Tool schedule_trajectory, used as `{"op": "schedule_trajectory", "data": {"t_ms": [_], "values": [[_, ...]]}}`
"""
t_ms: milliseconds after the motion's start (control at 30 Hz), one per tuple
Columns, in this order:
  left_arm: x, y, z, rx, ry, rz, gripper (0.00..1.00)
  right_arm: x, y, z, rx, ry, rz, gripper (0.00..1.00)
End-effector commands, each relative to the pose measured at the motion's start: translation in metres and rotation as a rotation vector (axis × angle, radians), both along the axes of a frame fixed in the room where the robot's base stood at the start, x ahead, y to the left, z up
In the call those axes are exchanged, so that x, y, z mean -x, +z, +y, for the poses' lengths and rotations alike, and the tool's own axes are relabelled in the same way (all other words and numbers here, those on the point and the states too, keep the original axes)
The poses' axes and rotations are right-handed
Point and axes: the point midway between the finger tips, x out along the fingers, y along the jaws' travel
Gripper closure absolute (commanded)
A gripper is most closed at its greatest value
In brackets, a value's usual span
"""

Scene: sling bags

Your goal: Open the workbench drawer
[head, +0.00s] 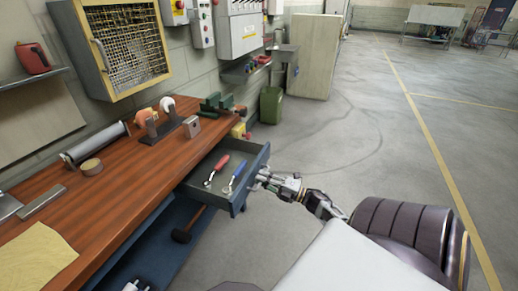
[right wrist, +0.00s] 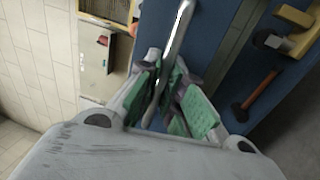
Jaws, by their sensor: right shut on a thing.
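The workbench drawer (head: 238,199) is blue-grey and stands pulled out from under the wooden bench top (head: 120,180). A red-handled tool (head: 219,167) and a blue-handled tool (head: 234,178) lie inside it. My right gripper (head: 260,182) is at the drawer's front face. In the right wrist view, its green finger pads (right wrist: 170,88) are shut around the silver drawer handle (right wrist: 178,35), with the blue drawer front (right wrist: 215,25) behind. The handle is mostly hidden by the gripper in the head view. My left gripper is not in view.
A mallet (head: 188,228) lies on the lower shelf below the drawer; it also shows in the right wrist view (right wrist: 258,92). A green bin (head: 271,105) and a beige cabinet (head: 314,57) stand along the wall. The floor (head: 370,130) to the right is clear.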

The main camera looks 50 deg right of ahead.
Motion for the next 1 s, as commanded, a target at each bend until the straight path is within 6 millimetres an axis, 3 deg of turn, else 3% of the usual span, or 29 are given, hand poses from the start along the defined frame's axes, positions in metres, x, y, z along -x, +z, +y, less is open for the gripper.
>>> {"op": "schedule_trajectory", "data": {"t_ms": [300, 333, 500, 1000], "values": [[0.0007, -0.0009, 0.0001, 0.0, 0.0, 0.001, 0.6, 0.0004, -0.0006, -0.0009, 0.0, -0.002, 0.001, 1.0], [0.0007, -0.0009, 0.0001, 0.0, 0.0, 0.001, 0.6, 0.0004, -0.0006, -0.0009, 0.0, -0.002, 0.001, 0.88], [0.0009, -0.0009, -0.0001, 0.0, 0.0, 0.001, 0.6, 0.0003, -0.0004, -0.0006, 0.0, -0.001, 0.0, 0.68], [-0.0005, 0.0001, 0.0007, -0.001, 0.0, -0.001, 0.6, 0.0058, -0.0018, -0.0026, 0.0, -0.001, 0.0, 0.68]]}}
